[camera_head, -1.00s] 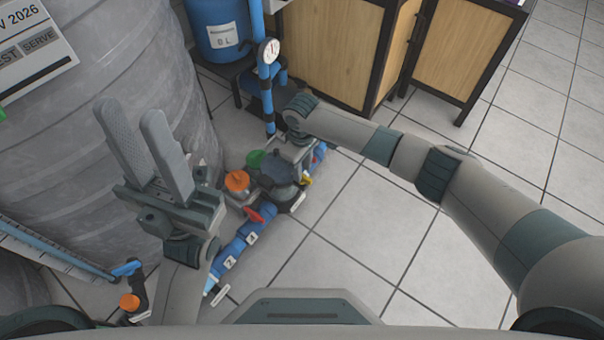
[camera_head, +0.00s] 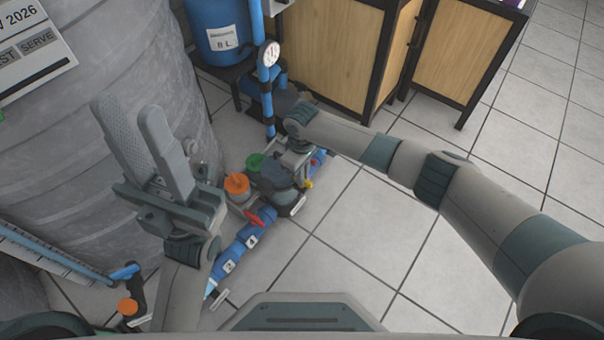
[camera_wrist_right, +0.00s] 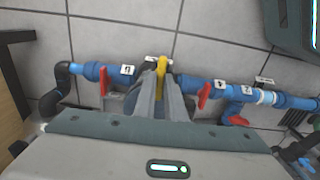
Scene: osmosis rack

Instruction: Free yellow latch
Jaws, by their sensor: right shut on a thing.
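The yellow latch (camera_wrist_right: 160,76) is in the right wrist view, on the blue pipe line. My right gripper (camera_wrist_right: 159,80) is shut on it, one grey finger on each side. In the head view, a small yellow part (camera_head: 309,184) shows beside my right gripper, at the right side of the pipe assembly. My right gripper's fingertips are hidden there by its own body. My left gripper (camera_head: 130,112) is raised in front of the grey tank, with its two fingers apart and nothing between them.
The blue pipe (camera_head: 240,250) runs along the floor with a red handle (camera_head: 254,218), an orange cap (camera_head: 236,184) and a green cap (camera_head: 255,161). A pressure gauge (camera_head: 269,53) stands behind. The ribbed grey tank (camera_head: 90,110) is at left. Tiled floor is clear at right.

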